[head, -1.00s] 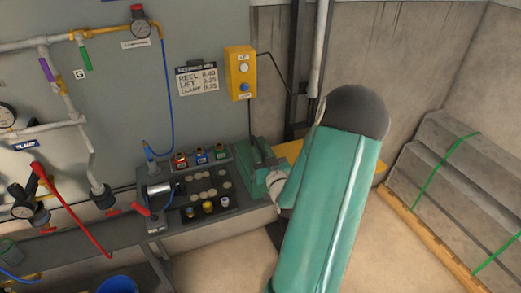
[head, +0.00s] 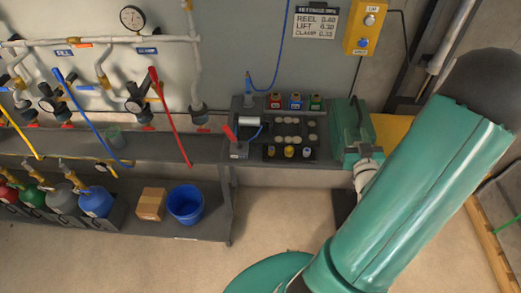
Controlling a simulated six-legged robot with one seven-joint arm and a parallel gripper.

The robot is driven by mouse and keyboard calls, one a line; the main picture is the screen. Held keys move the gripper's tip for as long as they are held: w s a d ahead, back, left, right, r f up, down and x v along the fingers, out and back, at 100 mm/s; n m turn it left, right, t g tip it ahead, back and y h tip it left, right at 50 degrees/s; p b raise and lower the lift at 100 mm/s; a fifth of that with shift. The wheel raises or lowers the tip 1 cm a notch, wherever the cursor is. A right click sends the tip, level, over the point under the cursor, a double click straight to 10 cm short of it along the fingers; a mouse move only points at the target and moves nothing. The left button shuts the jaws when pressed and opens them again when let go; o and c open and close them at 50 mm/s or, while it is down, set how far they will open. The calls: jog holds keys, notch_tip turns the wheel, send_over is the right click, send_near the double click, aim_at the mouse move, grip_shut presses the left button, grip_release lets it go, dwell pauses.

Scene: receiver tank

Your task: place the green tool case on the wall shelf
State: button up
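The green tool case (head: 349,122), with a dark handle on top, is at the right end of the grey bench along the wall. Whether it rests on the bench or is held beside it is unclear. My gripper (head: 367,160) is at the near right side of the case, at the end of my green arm. Its fingers are too small and hidden to tell whether they are closed on the case. A long grey shelf (head: 190,149) runs along the wall left of the bench; I cannot tell whether this is the wall shelf.
Three coloured-label jars (head: 295,102) and a tray of discs (head: 290,138) sit left of the case. Red (head: 170,115) and blue levers (head: 92,122) reach over the shelf. A blue bucket (head: 186,203), a cardboard box (head: 151,203) and gas cylinders are below. The front floor is clear.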

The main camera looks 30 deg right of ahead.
jog(key=w+a+r+n+g+y, duration=0.25)
jog(key=w+a+r, duration=0.25)
jog(key=a, duration=0.3)
jog(key=w+a+r+n+g+y, duration=0.1)
jog(key=w+a+r+g, duration=0.35)
jog(key=a, duration=0.35)
jog(key=s+a+r+g+y, duration=0.1)
jog(key=s+a+r+y, duration=0.1)
jog(key=s+a, duration=0.4)
jog(key=s+a+r+n+g+y, duration=0.1)
jog(key=s+a, duration=0.6)
jog(key=a, duration=0.7)
notch_tip(320, 180, up, 3)
jog(key=shift+a+r+g+y, duration=0.2)
jog(key=shift+g+y, duration=0.6)
jog(key=shift+y, duration=0.25)
jog(key=shift+s+d, duration=0.1)
jog(key=shift+d, duration=0.1)
